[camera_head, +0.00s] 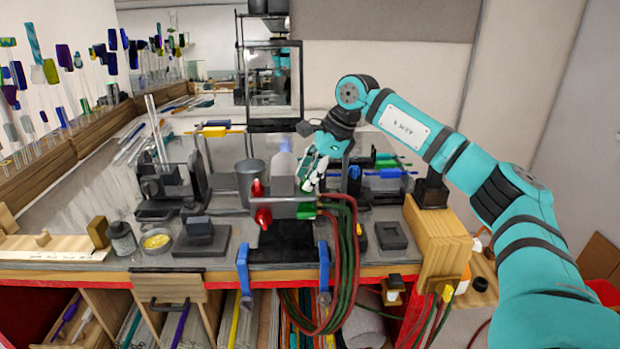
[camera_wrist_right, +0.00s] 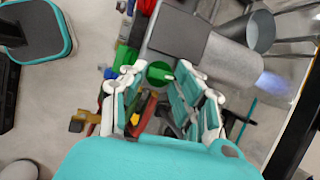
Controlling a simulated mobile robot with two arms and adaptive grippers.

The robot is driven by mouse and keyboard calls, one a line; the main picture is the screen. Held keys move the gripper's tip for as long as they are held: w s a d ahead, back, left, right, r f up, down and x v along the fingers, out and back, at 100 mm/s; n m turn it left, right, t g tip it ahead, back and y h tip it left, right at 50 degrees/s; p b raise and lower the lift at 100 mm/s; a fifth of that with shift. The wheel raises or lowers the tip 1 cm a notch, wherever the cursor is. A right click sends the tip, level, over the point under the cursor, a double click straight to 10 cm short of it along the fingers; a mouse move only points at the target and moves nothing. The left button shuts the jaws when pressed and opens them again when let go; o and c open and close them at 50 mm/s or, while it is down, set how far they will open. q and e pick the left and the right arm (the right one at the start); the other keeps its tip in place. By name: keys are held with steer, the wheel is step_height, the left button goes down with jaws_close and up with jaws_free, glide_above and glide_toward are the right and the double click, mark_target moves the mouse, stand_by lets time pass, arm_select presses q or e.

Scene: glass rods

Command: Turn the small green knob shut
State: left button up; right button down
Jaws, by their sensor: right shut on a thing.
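The small green knob (camera_wrist_right: 158,73) is round and sits on the side of the torch. In the right wrist view it lies between the fingertips of my right gripper (camera_wrist_right: 157,76), which is shut on it. In the head view the right gripper (camera_head: 311,182) reaches down to the right side of the grey torch (camera_head: 284,176), and its fingers hide the knob. A bluish flame (camera_head: 285,146) shows faintly above the torch. My left gripper is not in view.
Two red knobs (camera_head: 262,217) are on the torch's left side. Red and green hoses (camera_head: 346,240) hang over the bench's front edge. A grey metal cup (camera_head: 250,180) stands close left of the torch. Racks with coloured rods (camera_head: 385,173) lie right of the gripper.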

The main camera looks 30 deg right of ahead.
steer(key=m+b, duration=0.1)
steer(key=m, duration=0.1)
steer(key=m+t+h+b, duration=0.1)
steer(key=m+b, duration=0.1)
steer(key=shift+s+a+f, duration=0.1)
steer(key=shift+f, duration=0.1)
steer(key=m+h+b, duration=0.1)
steer(key=m, duration=0.2)
steer(key=m+t+h+b, duration=0.1)
steer(key=m+b, duration=0.1)
steer(key=shift+s+a+m+t, duration=0.1)
steer(key=shift+a+m+t, duration=0.1)
steer(key=shift+m+t, duration=0.15)
steer(key=m+h+b, duration=0.1)
steer(key=m, duration=0.1)
steer(key=m+h+b, duration=0.1)
steer(key=m, duration=0.1)
steer(key=shift+a+r+m, duration=0.1)
steer(key=shift+a+m, duration=0.1)
steer(key=shift+m, duration=0.15)
steer(key=m+h+b, duration=0.1)
steer(key=m, duration=0.3)
steer(key=shift+a+r+h, duration=0.1)
steer(key=shift+h, duration=0.3)
steer(key=shift+m+b, duration=0.3)
steer(key=shift+m, duration=0.2)
steer(key=c, duration=1)
jaws_free()
steer(key=shift+g, duration=0.45)
